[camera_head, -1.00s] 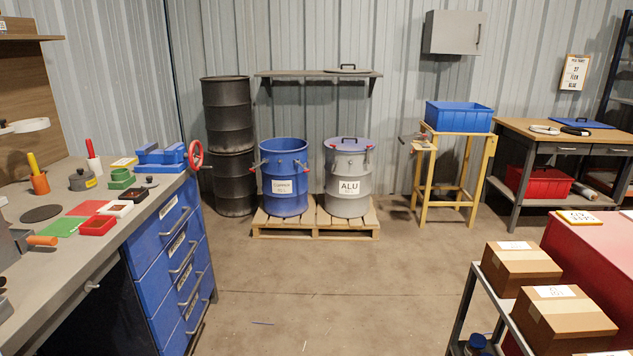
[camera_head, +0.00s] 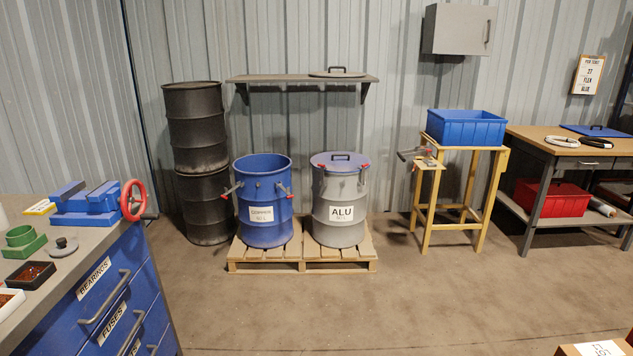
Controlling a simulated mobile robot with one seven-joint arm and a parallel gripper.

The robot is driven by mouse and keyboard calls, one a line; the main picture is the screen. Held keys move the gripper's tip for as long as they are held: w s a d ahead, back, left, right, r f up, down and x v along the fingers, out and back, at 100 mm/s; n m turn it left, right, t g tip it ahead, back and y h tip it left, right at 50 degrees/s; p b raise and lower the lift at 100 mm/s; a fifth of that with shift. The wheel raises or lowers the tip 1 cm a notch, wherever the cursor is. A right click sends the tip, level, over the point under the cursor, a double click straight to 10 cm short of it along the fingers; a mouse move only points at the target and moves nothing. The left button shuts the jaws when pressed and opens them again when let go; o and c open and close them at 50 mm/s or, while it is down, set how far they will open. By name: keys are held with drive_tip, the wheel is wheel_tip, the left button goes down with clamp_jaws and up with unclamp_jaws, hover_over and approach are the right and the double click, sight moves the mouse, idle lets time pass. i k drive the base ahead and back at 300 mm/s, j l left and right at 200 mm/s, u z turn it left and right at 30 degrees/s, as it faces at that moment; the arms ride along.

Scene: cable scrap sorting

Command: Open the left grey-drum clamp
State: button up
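The grey drum (camera_head: 338,230), labelled ALU, stands on the right half of a wooden pallet (camera_head: 300,266) against the back wall. Its lid (camera_head: 325,160) with a dark handle is on top. A red-tipped left clamp (camera_head: 313,166) and a red-tipped right clamp (camera_head: 365,167) sit at its rim; they are too small to tell exactly how their levers stand. The open blue drum (camera_head: 262,235), labelled COPPER, stands beside it to the left, with lever clamps sticking out at its sides. My gripper is not in view.
A workbench with blue drawers (camera_head: 105,300) and a red-wheeled vise fills the left. Stacked black drums (camera_head: 195,130) stand behind it. A wooden stand (camera_head: 425,205) with a blue bin (camera_head: 466,127) is right of the pallet. A box corner (camera_head: 600,347) shows lower right. The floor before the pallet is clear.

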sight(322, 167)
drive_tip(key=i+z, duration=0.1)
drive_tip(key=i, duration=1.15)
drive_tip(key=i+z, duration=0.2)
drive_tip(key=i, duration=0.4)
drive_tip(key=i+j+z, duration=0.2)
drive_tip(key=i, duration=0.4)
drive_tip(key=i+z, duration=0.4)
drive_tip(key=i+j+z, duration=0.2)
drive_tip(key=i+z, duration=0.2)
drive_tip(key=i, duration=0.2)
drive_tip(key=i+l+z, duration=0.1)
drive_tip(key=i+z, duration=1.05)
drive_tip(key=i, duration=0.35)
drive_tip(key=i+z, duration=0.3)
drive_tip(key=i, duration=0.3)
drive_tip(key=i+l+u, duration=0.1)
drive_tip(key=i+u, duration=0.3)
drive_tip(key=i+l+u, duration=0.25)
drive_tip(key=i+u, duration=0.25)
drive_tip(key=u, duration=0.35)
drive_tip(key=i+l+u, duration=0.1)
drive_tip(key=u, duration=0.3)
drive_tip(key=i+l+u, duration=0.1)
drive_tip(key=u, duration=0.35)
drive_tip(key=l+u, duration=0.15)
drive_tip(key=u, duration=0.25)
drive_tip(key=i+l+u, duration=0.1)
drive_tip(key=u, duration=0.35)
drive_tip(key=l+u, duration=0.25)
drive_tip(key=u, duration=0.15)
